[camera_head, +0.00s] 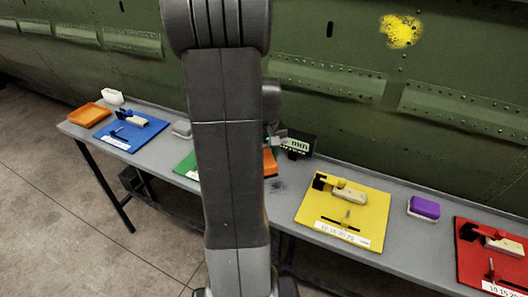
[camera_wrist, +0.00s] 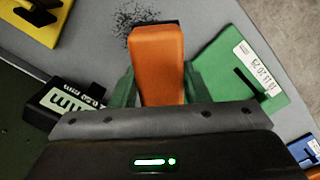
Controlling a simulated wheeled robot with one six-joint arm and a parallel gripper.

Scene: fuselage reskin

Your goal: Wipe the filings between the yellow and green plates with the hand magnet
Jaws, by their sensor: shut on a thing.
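The hand magnet, an orange block with a dark far edge, shows in the wrist view (camera_wrist: 157,60) and partly beside my arm in the head view (camera_head: 270,162). My gripper (camera_wrist: 157,84) is shut on it, with a green finger on each side. Dark filings (camera_wrist: 138,18) lie scattered on the grey bench at the magnet's far end; they show as a smudge in the head view (camera_head: 278,186). The yellow plate (camera_head: 372,225) is right of the filings. The green plate (camera_wrist: 240,75) is on their other side, mostly hidden by my arm in the head view (camera_head: 186,166). Whether the magnet touches the bench is unclear.
A black box with a lit display (camera_head: 299,146) stands at the back of the bench, close to my gripper in the wrist view (camera_wrist: 60,112). A purple block (camera_head: 424,207) and red plate (camera_head: 480,262) lie right; a blue plate (camera_head: 145,137) and orange tray (camera_head: 88,115) lie left.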

